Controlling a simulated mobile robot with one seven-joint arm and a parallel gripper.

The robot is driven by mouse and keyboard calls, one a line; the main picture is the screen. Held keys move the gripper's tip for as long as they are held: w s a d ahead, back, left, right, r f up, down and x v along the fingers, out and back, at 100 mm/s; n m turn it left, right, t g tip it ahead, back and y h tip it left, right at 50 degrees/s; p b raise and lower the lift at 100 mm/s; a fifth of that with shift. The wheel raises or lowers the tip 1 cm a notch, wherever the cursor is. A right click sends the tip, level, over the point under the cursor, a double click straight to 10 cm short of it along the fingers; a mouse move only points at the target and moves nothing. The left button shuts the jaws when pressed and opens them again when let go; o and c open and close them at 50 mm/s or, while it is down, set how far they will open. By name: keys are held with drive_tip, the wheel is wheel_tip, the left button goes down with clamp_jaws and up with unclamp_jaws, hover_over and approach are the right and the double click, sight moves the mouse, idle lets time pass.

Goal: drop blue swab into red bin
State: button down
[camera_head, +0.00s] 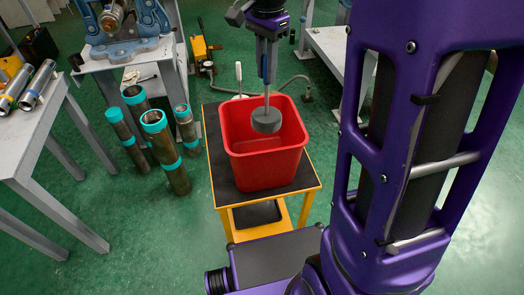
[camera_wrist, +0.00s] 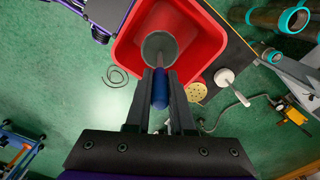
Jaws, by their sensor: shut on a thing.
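The blue swab has a blue handle (camera_wrist: 159,92) and a round grey head (camera_head: 266,120). My gripper (camera_head: 267,82) is shut on the handle, which shows between the fingers (camera_wrist: 160,78) in the wrist view. The swab hangs head down, with its grey head at the opening of the red bin (camera_head: 265,170). In the wrist view the grey head (camera_wrist: 159,48) lies within the outline of the red bin (camera_wrist: 205,35). My gripper is above the bin. I cannot tell how far the head is below the rim.
The bin stands on a yellow-framed cart (camera_head: 222,180) with a dark top. A white swab (camera_wrist: 225,78) and a yellow disc (camera_wrist: 196,92) are beside the bin. Several pipes (camera_head: 165,150) stand on the floor to the left, near a grey table (camera_head: 50,110).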

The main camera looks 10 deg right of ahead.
drive_tip(key=shift+f+b, duration=0.45)
drive_tip(key=shift+f, duration=0.5)
drive_tip(key=c, duration=0.7)
unclamp_jaws()
wheel_tip(320, 180, up, 18)
drive_tip(key=p, duration=0.4)
drive_tip(key=shift+f, duration=0.25)
